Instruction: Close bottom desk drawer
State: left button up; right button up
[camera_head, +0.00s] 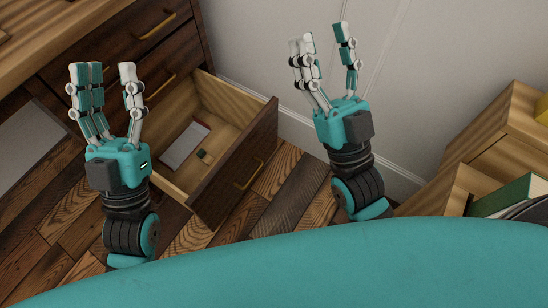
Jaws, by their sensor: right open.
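The bottom desk drawer (240,165) is pulled out from the dark wooden desk (113,45). Its front panel has a brass handle (248,174). Neither gripper appears to touch the drawer.
The drawers above, with brass handles (157,26), look shut. A wooden shelf unit (480,150) holding a green book (508,194) stands at the right. A pale wall (265,45) runs behind. Plank floor (285,190) is bare in front of the drawer.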

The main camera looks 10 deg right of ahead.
aim_at(239, 121)
jog(key=k+j+u, duration=0.2)
jog(key=u, duration=0.15)
jog(key=k+j+u, duration=0.2)
jog(key=u, duration=0.2)
jog(key=j, duration=0.1)
